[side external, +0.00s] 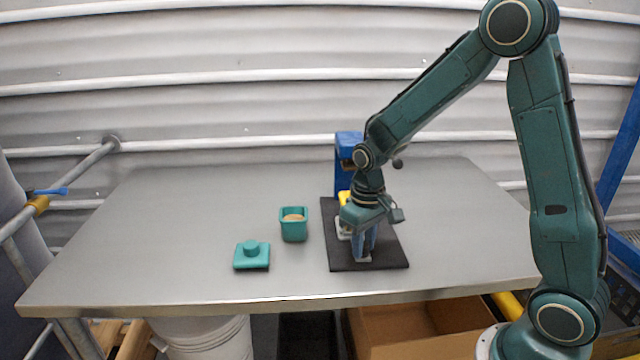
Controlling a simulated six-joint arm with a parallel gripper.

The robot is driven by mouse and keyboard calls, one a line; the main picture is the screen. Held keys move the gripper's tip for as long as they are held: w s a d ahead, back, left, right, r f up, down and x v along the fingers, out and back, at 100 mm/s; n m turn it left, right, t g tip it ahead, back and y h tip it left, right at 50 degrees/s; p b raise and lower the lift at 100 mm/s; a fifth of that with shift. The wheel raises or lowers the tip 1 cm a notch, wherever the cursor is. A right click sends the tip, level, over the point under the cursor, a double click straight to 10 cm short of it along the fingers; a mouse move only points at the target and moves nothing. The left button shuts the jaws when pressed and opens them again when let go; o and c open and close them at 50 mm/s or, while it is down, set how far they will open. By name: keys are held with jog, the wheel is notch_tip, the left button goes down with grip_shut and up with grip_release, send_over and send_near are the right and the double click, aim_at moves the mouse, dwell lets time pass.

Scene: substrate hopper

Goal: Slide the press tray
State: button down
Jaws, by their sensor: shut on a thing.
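The press stands on a black base plate (393,257), with a blue upright (347,139) at its back and a yellow part (344,196) in front of that. A pale grey piece (342,229), which looks like the press tray, shows low beside my gripper's left side. My gripper (363,257) points down over the front half of the plate, its blue fingers shut on a part of the tray. The fingers and wrist hide most of the tray and what they grip.
A teal square cup (294,228) with tan material in it stands left of the plate. A teal lid with a knob (251,256) lies to its front left. The steel table (160,220) is clear at left and right.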

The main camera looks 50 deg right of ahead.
jog(key=w+d, duration=0.7)
jog(key=shift+d, duration=0.15)
jog(key=c, duration=1.2)
grip_release()
jog(key=shift+o, duration=0.2)
jog(key=shift+r, duration=0.2)
notch_tip(320, 180, up, 14)
jog(key=shift+f, duration=0.25)
jog(key=shift+s+r, duration=0.1)
